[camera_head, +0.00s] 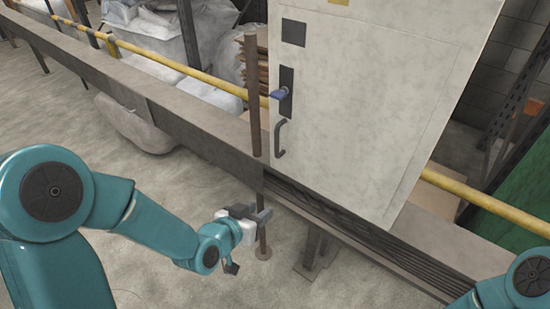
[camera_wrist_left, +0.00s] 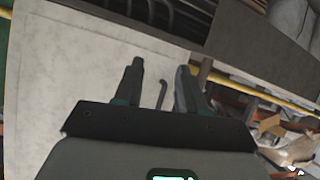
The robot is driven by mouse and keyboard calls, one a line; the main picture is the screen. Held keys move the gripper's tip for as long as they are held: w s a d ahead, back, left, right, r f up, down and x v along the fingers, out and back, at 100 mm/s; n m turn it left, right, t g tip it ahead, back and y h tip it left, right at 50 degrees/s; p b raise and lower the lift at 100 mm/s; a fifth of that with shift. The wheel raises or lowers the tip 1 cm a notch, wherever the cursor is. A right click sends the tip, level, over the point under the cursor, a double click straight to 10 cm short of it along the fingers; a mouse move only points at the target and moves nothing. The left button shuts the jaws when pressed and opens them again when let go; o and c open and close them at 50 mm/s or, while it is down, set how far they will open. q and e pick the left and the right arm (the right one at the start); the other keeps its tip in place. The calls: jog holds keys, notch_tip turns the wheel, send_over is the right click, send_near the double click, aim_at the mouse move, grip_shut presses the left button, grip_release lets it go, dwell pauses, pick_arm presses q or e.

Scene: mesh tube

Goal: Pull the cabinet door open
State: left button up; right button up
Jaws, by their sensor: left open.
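The pale grey cabinet (camera_head: 370,90) stands upright, and its door looks closed. In the left wrist view, my left gripper (camera_wrist_left: 160,64) is open and empty. The handle (camera_wrist_left: 161,95) shows between its two fingers, apart from them. My right gripper is out of view.
A brown post (camera_head: 252,95) stands close to the cabinet's left edge. A long grey beam (camera_head: 190,122) and a yellow rail (camera_head: 170,62) run along the cabinet's base. Wrapped white bundles (camera_head: 160,35) lie behind them. The floor (camera_head: 60,110) in front is mostly clear.

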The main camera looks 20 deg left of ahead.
pick_arm(q)
notch_tip(320, 180, up, 3)
jog(key=a+t+b, duration=0.2)
jog(key=t+b, duration=0.4)
jog(key=b, duration=0.2)
send_near(276, 138)
jog(key=shift+m, duration=0.3)
jog(key=w, duration=0.2)
jog(key=w+d, duration=0.1)
jog(key=w, duration=0.5)
jog(key=shift+d+r, duration=0.15)
jog(key=shift+d, duration=0.05)
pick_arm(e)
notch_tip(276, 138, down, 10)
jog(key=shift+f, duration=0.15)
pick_arm(q)
grip_shut()
